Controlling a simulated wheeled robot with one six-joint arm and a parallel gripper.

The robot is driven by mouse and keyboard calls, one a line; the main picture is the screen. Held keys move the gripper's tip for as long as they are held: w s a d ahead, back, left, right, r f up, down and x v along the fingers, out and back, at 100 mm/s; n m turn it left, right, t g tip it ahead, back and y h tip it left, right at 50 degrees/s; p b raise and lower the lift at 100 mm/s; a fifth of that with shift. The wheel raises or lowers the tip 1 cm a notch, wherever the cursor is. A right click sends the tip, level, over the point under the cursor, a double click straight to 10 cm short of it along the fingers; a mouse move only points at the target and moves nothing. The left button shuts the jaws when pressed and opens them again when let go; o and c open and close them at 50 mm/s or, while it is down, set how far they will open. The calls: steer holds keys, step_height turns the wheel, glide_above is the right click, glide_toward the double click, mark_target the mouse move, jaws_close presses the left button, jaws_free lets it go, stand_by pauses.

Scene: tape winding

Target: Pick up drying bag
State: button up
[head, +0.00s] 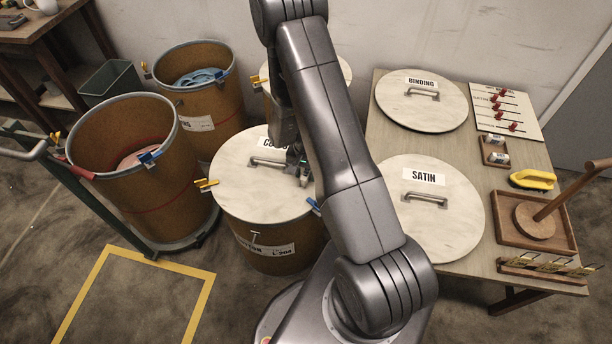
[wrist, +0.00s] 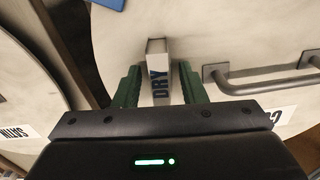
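The drying bag (wrist: 160,72) is a small pale block with dark "DRY" lettering in the wrist view. It is on the pale lid of the cotton drum (head: 233,178), close to the lid's bar handle (wrist: 265,78). My gripper (wrist: 157,84) is open, with one green finger on each side of the bag. A narrow gap shows between the bag and each finger. In the head view my gripper (head: 299,168) is low over the lid, and I cannot make out the bag there.
The table (head: 392,143) at right bears the "SATIN" lid (head: 440,235), the "BINDING" lid (head: 405,112) and a yellow-handled tool (head: 532,179). Two open drums (head: 165,195) (head: 215,105) stand at left. Yellow floor tape (head: 198,305) marks a clear area at front left.

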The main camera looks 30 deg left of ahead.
steer(key=c, duration=0.7)
steer(key=shift+r, duration=0.1)
jaws_close()
